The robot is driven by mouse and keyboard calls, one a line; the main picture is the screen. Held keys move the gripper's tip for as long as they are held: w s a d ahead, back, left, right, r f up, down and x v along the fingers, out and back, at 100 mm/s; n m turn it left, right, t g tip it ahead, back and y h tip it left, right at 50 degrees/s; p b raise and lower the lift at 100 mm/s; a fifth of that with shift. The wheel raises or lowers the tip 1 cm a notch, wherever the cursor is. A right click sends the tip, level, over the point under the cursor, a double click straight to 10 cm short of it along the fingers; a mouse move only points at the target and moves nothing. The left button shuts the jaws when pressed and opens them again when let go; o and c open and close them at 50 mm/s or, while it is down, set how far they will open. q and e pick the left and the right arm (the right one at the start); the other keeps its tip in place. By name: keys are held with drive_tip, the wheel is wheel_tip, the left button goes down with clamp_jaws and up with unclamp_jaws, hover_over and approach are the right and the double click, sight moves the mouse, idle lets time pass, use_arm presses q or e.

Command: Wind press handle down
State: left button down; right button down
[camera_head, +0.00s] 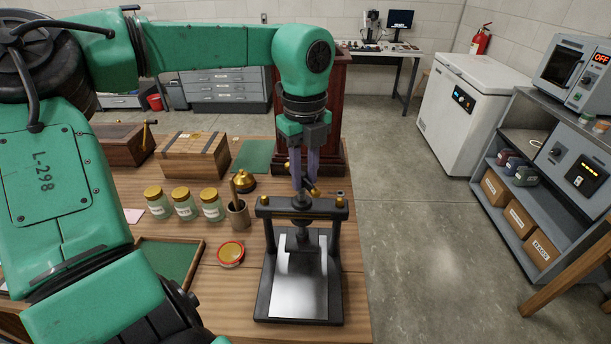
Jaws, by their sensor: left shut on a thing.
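The press (299,272) stands near the right end of the wooden table, with a black frame, a bright flat plate and a dark screw through its crossbar (325,208). A brass-tipped handle (312,189) sits on top of the screw. My left gripper (301,184) points straight down over the press and is shut on the handle. Its fingers partly hide the handle. My right gripper is not in view.
Several jars with gold lids (184,204), a cup (238,213), a brass bell (244,181) and a round red-rimmed tin (231,253) stand left of the press. A wooden box (193,157) and a green-lined tray (172,262) lie farther left.

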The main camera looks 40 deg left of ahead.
use_arm(q)
drive_tip(key=m, duration=0.3)
drive_tip(key=shift+a+r+m, duration=0.1)
drive_tip(key=shift+m, duration=0.2)
drive_tip(key=m, duration=0.3)
drive_tip(key=shift+s+a+m, duration=0.1)
drive_tip(key=shift+s+m, duration=0.1)
drive_tip(key=shift+m, duration=0.1)
drive_tip(key=m, duration=0.3)
drive_tip(key=shift+a+r+m, duration=0.1)
drive_tip(key=shift+a+m, duration=0.05)
drive_tip(key=shift+m, duration=0.25)
drive_tip(key=m, duration=0.4)
drive_tip(key=shift+a, duration=0.2)
drive_tip(key=m, duration=0.1)
drive_tip(key=m+p, duration=0.1)
drive_tip(key=m, duration=0.3)
drive_tip(key=shift+a, duration=0.25)
drive_tip(key=m, duration=0.2)
drive_tip(key=m+p, duration=0.1)
drive_tip(key=m, duration=0.1)
drive_tip(key=shift+w+a+m, duration=0.15)
drive_tip(key=shift+m, duration=0.15)
drive_tip(key=m+p, duration=0.1)
drive_tip(key=m, duration=0.3)
drive_tip(key=shift+w+a, duration=0.1)
drive_tip(key=shift+w, duration=0.05)
drive_tip(key=shift+w+m+p, duration=0.2)
drive_tip(key=shift+m+p, duration=0.1)
drive_tip(key=shift+m, duration=1.8)
